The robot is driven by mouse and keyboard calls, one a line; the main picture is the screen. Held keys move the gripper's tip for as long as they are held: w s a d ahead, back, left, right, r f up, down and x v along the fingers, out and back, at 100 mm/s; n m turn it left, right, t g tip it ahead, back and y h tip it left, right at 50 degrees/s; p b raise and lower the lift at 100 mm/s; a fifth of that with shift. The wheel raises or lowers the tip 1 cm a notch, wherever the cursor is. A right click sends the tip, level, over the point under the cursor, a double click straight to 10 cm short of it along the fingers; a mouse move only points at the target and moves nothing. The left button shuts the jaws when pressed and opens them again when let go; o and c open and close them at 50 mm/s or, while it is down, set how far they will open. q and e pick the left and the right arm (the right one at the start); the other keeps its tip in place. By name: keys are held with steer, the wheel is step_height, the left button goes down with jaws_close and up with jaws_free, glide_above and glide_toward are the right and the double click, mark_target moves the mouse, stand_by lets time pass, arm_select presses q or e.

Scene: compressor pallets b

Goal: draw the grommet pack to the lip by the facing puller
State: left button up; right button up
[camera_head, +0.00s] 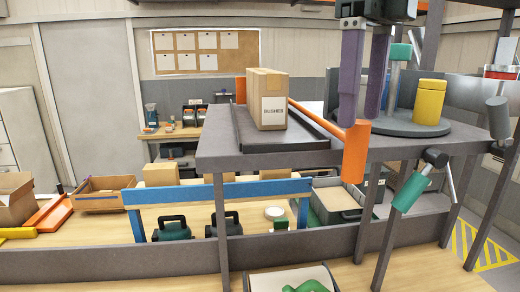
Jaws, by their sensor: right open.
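The grommet pack, a tan carton with a small printed label (266,100), stands upright on a dark lane (243,133) of the raised grey shelf, back from its front lip (240,160). The orange facing puller (354,153) has a bar running from beside the pack toward the front right, with a thick handle hanging down at its near end. How its far end meets the pack is hidden. My right gripper (361,120) comes from above, its two purple fingers open and apart. The fingertips are at the top of the handle in the picture; I cannot tell whether they touch it.
A grey turntable (404,126) with a yellow canister (429,102) and a teal-topped post stands right of the fingers. Teal-handled fittings (412,190) hang by the shelf posts. Below, a blue rail (218,191) crosses a bench with open cartons and dark cases.

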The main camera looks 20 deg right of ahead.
mark_target(350, 189)
step_height(350, 189, down, 7)
steer(key=p, duration=0.4)
steer(key=shift+r, duration=0.1)
steer(key=shift+f, duration=0.55)
steer(key=shift+c, duration=0.3)
steer(key=c, duration=0.3)
jaws_close()
